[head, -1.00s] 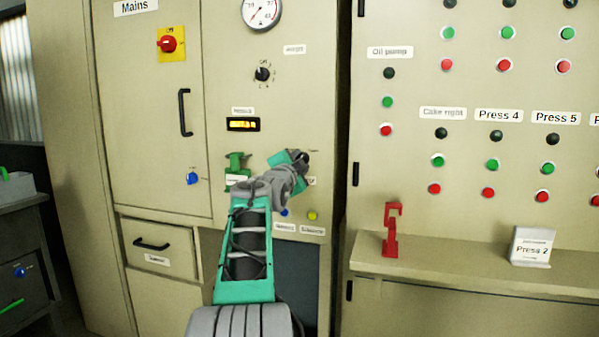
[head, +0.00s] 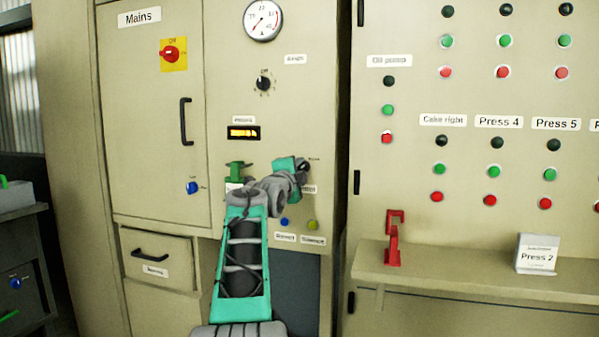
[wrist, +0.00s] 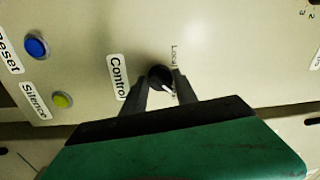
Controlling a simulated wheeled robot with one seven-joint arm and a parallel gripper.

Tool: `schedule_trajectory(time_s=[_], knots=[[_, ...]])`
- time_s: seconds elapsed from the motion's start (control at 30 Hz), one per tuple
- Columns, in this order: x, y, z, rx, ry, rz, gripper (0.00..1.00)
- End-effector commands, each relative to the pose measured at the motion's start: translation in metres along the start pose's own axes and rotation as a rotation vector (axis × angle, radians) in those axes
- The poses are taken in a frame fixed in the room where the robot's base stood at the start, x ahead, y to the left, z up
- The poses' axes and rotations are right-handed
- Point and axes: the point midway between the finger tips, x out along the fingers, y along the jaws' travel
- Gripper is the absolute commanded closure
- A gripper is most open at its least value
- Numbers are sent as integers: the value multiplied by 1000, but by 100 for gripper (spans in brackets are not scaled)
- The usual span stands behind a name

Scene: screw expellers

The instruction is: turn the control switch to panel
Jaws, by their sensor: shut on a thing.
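The control switch is a small black round knob (wrist: 160,78) on the beige panel, seen in the wrist view beside its "Control" label (wrist: 117,77). A "Local" marking is printed by the knob; the other marking is partly hidden by a finger. My gripper (wrist: 161,88) is shut on the knob, one dark finger on each side. A pale pointer mark shows on the knob, between the fingers. In the head view my gripper (head: 303,166) is at the panel, and the wrist hides most of the switch.
Below the switch are a blue button (head: 285,222) and a yellow button (head: 313,225). At right, a shelf (head: 460,276) holds a red stand (head: 394,240) and a "Press 2" sign (head: 537,255).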

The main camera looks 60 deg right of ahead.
Motion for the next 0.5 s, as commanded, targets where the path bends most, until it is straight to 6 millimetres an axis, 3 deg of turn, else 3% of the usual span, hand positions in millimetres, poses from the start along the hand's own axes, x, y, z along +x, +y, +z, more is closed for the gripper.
schedule_trajectory(time_s=[0.1, 0.13, 0.4, 0.5], knots=[[0, 0, 0, 1, 0, 0, 100], [0, 0, 0, 1, 0, 0, 65], [0, 0, 0, 0, 0, 0, 44], [0, 0, 0, -1, 0, 0, 44]])
